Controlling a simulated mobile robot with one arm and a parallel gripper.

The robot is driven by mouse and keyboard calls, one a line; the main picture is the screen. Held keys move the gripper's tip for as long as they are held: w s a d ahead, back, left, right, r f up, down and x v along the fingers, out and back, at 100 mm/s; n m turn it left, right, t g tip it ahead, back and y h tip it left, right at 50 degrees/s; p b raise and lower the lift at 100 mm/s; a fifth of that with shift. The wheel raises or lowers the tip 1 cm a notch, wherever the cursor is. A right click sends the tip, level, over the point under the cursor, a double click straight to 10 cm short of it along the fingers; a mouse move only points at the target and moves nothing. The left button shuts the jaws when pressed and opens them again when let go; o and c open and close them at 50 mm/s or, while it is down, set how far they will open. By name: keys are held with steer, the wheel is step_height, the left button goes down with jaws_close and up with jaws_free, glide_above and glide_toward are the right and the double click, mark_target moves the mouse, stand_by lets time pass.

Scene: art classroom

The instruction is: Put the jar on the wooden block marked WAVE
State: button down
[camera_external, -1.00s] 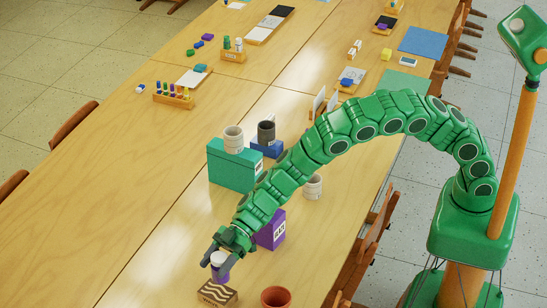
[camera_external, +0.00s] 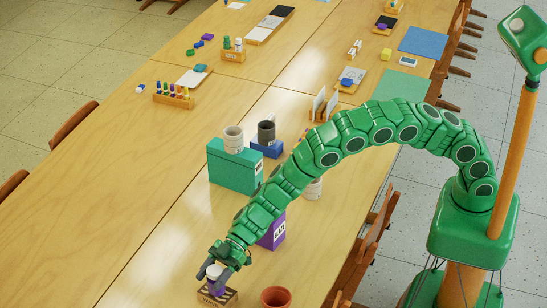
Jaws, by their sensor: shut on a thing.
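The jar (camera_external: 213,270), with a white top and a purple lower part, is between the fingers of my gripper (camera_external: 212,277). My gripper is shut on it, at the near end of the table. The wooden block (camera_external: 230,296) with dark wavy lines and a label on its front lies directly below. The jar and fingers hide much of the block's top. The jar is upright and very low over the block; I cannot tell whether its base touches it.
A terracotta pot (camera_external: 276,297) stands close on the right. A purple box (camera_external: 272,231) is behind my gripper. Farther back are a teal box (camera_external: 232,168) bearing a pale cup (camera_external: 233,139) and a blue block (camera_external: 266,149) bearing a dark cup (camera_external: 266,132).

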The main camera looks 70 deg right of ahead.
steer(key=shift+c, duration=1.8)
jaws_free()
steer(key=v, duration=1.2)
